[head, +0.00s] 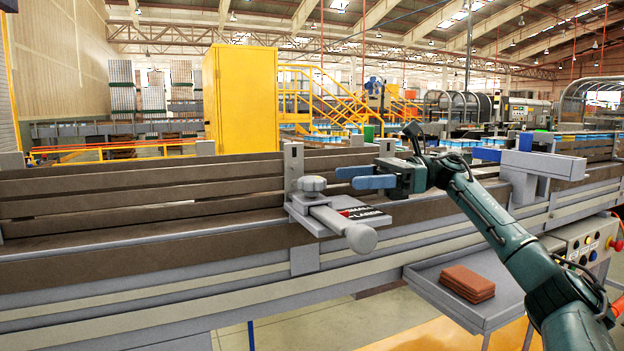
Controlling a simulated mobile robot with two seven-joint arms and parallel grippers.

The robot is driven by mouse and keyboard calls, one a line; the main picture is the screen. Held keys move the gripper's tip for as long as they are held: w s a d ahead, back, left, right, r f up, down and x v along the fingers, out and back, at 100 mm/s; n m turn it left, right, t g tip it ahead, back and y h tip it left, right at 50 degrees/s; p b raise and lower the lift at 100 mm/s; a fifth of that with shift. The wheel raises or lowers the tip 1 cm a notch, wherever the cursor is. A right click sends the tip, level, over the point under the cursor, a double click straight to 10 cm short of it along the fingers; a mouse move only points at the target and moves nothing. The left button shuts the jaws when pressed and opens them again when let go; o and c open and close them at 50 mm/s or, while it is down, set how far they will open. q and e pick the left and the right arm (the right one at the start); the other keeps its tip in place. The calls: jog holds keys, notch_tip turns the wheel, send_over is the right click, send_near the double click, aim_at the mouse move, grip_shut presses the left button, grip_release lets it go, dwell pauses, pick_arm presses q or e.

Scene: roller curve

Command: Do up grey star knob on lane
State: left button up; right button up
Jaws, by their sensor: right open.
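The grey star knob (312,184) sits on top of a grey bracket plate (312,226) on the near side of the conveyor lane (150,212). A grey bar with a round-ended handle (361,238) sticks out of the bracket toward me. Beside it is a black and red label with "SMALL" and "LARGE" on it. My right gripper (346,177) has blue fingers that point left toward the knob. It is open and empty, to the right of the knob and apart from it. My left gripper is not in view.
A grey upright post (293,165) stands just behind the knob. Another grey bracket (540,165) with a blue end is on the lane at right. A shelf below holds brown pads (467,283). A control box (590,245) with buttons is at far right. The lane's left part is clear.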

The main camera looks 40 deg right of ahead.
aim_at(314, 177)
jog(key=p+x, duration=0.1)
jog(key=x, duration=0.7)
jog(key=shift+w+a+p, duration=0.1)
jog(key=shift+p, duration=0.2)
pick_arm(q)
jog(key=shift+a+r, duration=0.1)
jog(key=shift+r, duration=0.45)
